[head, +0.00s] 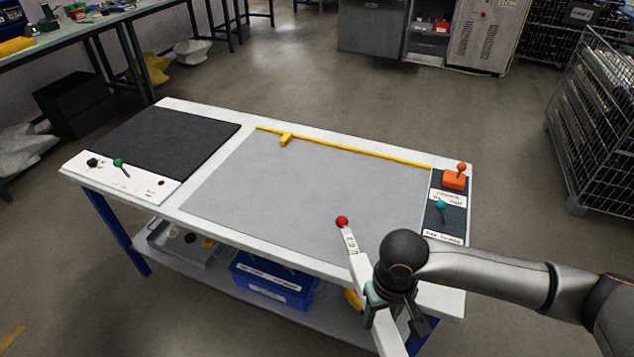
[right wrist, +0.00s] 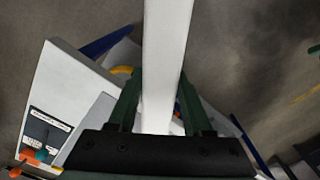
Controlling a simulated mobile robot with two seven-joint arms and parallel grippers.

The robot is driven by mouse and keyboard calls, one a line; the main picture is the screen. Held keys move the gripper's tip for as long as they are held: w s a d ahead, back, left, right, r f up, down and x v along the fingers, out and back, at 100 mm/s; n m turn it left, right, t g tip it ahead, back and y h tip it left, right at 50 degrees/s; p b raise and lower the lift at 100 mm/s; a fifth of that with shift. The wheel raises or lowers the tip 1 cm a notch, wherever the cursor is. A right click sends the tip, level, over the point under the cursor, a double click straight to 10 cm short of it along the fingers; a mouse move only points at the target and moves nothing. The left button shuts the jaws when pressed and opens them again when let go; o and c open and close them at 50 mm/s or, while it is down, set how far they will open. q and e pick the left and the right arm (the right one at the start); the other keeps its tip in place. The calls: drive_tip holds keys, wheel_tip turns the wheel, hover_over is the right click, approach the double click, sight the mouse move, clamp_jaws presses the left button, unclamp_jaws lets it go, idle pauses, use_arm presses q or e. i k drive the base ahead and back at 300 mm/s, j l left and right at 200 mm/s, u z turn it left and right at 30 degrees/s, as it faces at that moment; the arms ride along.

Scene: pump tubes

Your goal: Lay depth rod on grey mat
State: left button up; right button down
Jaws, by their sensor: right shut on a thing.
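A white flat bar with dark markings and a red ball at its end, taken as the depth rod (head: 355,258), is in my right gripper (head: 377,298). The dark green fingers are shut on it. In the right wrist view the depth rod (right wrist: 165,60) passes between the gripper's fingers (right wrist: 160,105). In the head view it slants, its red end over the front right of the grey mat (head: 290,195) and its other end running past the table's front edge. I cannot tell how high it is above the mat. My left gripper is not in view.
A yellow strip with a yellow block (head: 286,139) lies along the mat's back edge. A black mat (head: 175,140) and a white panel with a green knob (head: 118,162) are at left. Orange (head: 455,180) and teal (head: 440,206) knobbed pieces stand at right. The mat's middle is clear.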

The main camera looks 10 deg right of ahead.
sight(318, 180)
drive_tip(key=i+j, duration=0.25)
drive_tip(key=i, duration=0.2)
drive_tip(key=i+j+z, duration=0.1)
drive_tip(key=i, duration=0.3)
drive_tip(key=i+j, duration=0.4)
drive_tip(key=i+l+z, duration=0.05)
